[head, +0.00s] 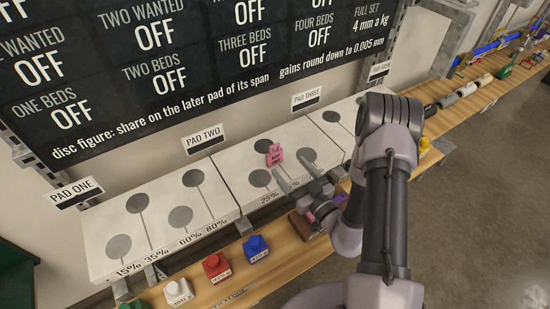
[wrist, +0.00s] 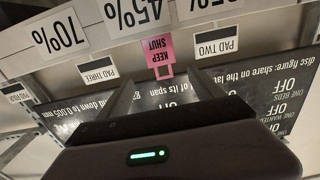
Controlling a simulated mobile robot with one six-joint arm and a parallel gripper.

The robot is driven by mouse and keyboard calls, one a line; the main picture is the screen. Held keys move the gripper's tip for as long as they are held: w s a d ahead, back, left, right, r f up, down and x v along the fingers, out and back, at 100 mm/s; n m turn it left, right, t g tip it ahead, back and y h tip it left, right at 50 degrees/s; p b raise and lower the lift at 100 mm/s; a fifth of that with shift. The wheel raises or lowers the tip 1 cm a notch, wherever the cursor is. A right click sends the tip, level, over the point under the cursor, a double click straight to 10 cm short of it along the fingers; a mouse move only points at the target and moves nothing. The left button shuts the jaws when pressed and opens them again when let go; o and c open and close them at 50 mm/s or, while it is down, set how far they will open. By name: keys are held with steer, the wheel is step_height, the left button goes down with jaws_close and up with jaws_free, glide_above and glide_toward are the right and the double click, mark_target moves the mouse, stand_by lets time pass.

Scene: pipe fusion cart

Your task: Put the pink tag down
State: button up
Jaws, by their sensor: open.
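The pink tag (head: 275,155) is at the white board under the PAD THREE sign, among the grey discs, in the head view. In the wrist view the tag (wrist: 157,48) shows the words KEEP SHUT upside down. My gripper (head: 291,173) is open, with its two fingers pointing at the tag. The tag lies just beyond the fingertips and seems clear of them. In the wrist view my gripper (wrist: 163,82) has the tag ahead of the gap between its fingers. I cannot tell whether the tag rests on the board.
The white board (head: 150,205) carries grey discs and percent figures. Blue (head: 256,248), red (head: 215,267) and white (head: 178,290) blocks stand on the wooden ledge in front. A black sign panel (head: 190,60) rises behind. My arm hides part of the board's right side.

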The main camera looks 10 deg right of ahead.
mark_target(276, 156)
steer(key=x, duration=0.7)
steer(key=shift+s, duration=0.1)
steer(key=w, duration=0.1)
steer(key=w+a+f+b, duration=0.1)
steer(key=w, duration=0.2)
steer(key=shift+a+f+b, duration=0.2)
steer(key=shift+a+b, duration=0.2)
steer(key=shift+w+a, duration=0.1)
steer(key=shift+w, duration=0.4)
steer(key=shift+r, duration=0.1)
steer(key=c, duration=1.5)
